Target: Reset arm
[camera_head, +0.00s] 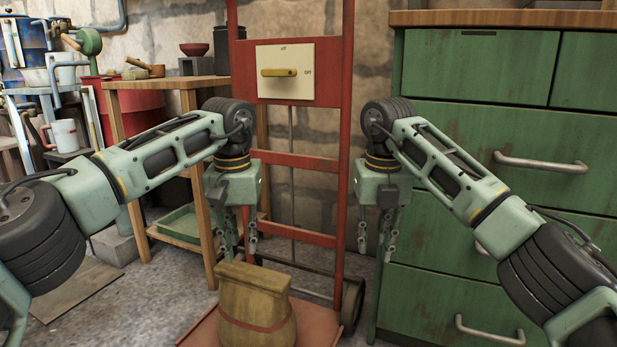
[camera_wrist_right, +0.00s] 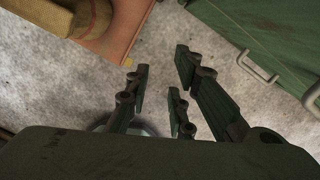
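My left gripper (camera_head: 239,240) hangs pointing down in front of the red hand truck, above and slightly left of the tan sack. Its fingers are apart and nothing is between them. My right gripper (camera_head: 376,240) hangs pointing down between the hand truck and the green cabinet. Its fingers are also apart and empty, and in the right wrist view the right gripper (camera_wrist_right: 160,85) has bare floor between its fingertips. Both arms are bent and held up, clear of the floor.
A red hand truck (camera_head: 341,130) carries a panel (camera_head: 299,88) with a yellow handle and a tan sack (camera_head: 257,312) on its base. A green drawer cabinet (camera_head: 470,130) stands at right. A wooden table (camera_head: 165,84) and clutter stand at left.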

